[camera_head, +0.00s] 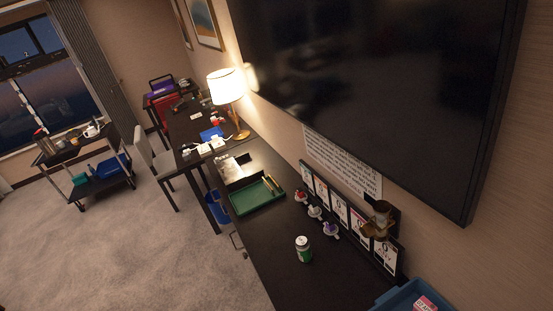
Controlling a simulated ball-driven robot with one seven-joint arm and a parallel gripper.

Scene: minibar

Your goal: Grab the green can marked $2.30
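A small green and white can (303,249) with a light top stands upright on the dark counter (285,280), toward the near end. No price can be read on it at this size. My gripper is not seen in this view, and nothing is seen touching the can.
Price cards (339,208) stand along the wall behind the can, with small colored items (315,212) before them. A green tray (256,197) lies farther along the counter. A blue bin (388,303) is at the lower right. A large TV (370,80) hangs above. Bare counter surrounds the can.

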